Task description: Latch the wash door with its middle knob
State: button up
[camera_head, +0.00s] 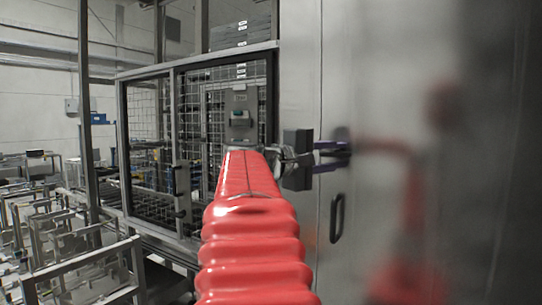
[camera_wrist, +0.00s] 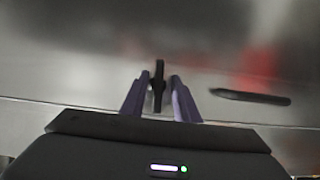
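The wash door (camera_head: 390,240) is a flat, shiny steel panel on the right of the head view, and its surface (camera_wrist: 60,80) fills the upper wrist view. The middle knob (camera_wrist: 159,75) is a dark, narrow bar standing out from the door; its dark end also shows in the head view (camera_head: 342,133). My gripper (camera_head: 335,152) reaches the door from the left. In the wrist view its two purple fingers (camera_wrist: 159,88) stand on either side of the knob, with a small gap visible on each side. I cannot tell whether the latch is engaged.
A dark bar handle (camera_head: 337,218) sits on the door below the knob; it shows in the wrist view too (camera_wrist: 250,97). A mesh-panelled guard frame (camera_head: 150,150) stands to the left. Metal racks (camera_head: 85,255) fill the lower left.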

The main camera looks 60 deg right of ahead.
jog(key=shift+a, duration=0.1)
jog(key=v, duration=1.3)
jog(key=shift+w+a, duration=0.2)
jog(key=shift+a, duration=0.1)
dwell(0.5)
jog(key=w+a+f+n+t+y, duration=0.1)
jog(key=w+f+t+y, duration=0.15)
jog(key=f, duration=0.55)
jog(key=w+a+f+n+t+y, duration=0.1)
jog(key=w+f+t, duration=0.2)
jog(key=f, duration=0.5)
jog(key=w+a+f+t+y, duration=0.4)
jog(key=w+a+f, duration=0.1)
jog(key=a+f, duration=0.6)
jog(key=a+f+n+t+y, duration=0.2)
jog(key=a+f+y, duration=0.2)
jog(key=a, duration=1.1)
jog(key=a+f+n+t+y, duration=0.1)
jog(key=a+f+y, duration=0.3)
jog(key=a+f, duration=0.5)
jog(key=shift+w+a+f+n+t, duration=0.35)
jog(key=shift+a+t, duration=0.4)
jog(key=shift+a, duration=2.5)
